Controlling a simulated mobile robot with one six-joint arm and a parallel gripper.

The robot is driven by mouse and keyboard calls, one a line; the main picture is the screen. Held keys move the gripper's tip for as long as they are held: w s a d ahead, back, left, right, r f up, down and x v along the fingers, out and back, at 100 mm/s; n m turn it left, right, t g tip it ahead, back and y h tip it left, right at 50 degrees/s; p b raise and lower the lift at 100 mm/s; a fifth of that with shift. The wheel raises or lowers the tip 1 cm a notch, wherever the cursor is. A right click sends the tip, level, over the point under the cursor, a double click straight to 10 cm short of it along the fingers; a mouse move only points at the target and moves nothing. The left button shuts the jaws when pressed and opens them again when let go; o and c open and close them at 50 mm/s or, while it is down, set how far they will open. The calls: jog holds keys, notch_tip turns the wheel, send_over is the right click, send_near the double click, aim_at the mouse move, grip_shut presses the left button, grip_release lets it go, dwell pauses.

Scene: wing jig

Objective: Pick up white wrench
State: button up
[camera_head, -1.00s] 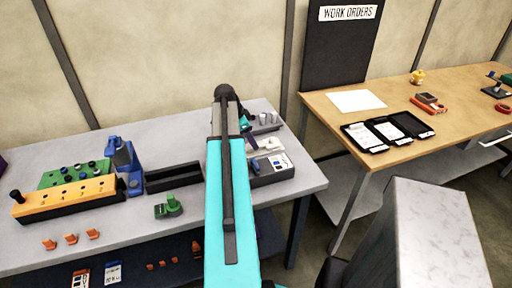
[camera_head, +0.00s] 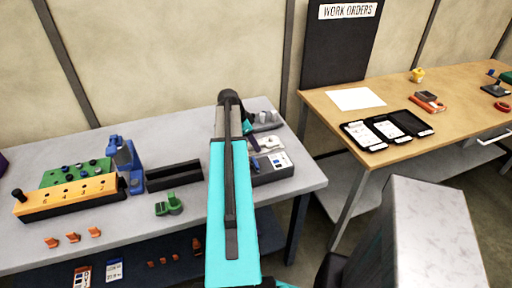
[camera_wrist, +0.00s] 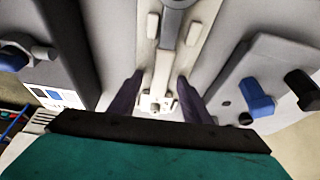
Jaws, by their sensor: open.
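In the wrist view, a pale, narrow bar that looks like the white wrench (camera_wrist: 162,68) runs lengthwise down a cream holder (camera_wrist: 145,38) with small pegs beside it. Its near end is a blocky white piece, and a grey part shows at the top edge. My gripper (camera_wrist: 160,76) is open, with one dark finger on each side of the bar. I cannot tell how far the fingertips are above the holder. In the head view my arm hides the fingers and most of the wrench area.
In the wrist view a grey block with blue and black knobs (camera_wrist: 257,97) stands close on the right, and a dark bar on the left. In the head view, a black tray (camera_head: 174,177), a blue fixture (camera_head: 126,160) and a green part (camera_head: 168,204) share the grey bench.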

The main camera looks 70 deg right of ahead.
jog(key=shift+f, duration=0.1)
jog(key=shift+c, duration=0.5)
grip_shut()
notch_tip(320, 180, up, 10)
jog(key=b, duration=0.2)
jog(key=shift+b, duration=0.4)
dwell(0.8)
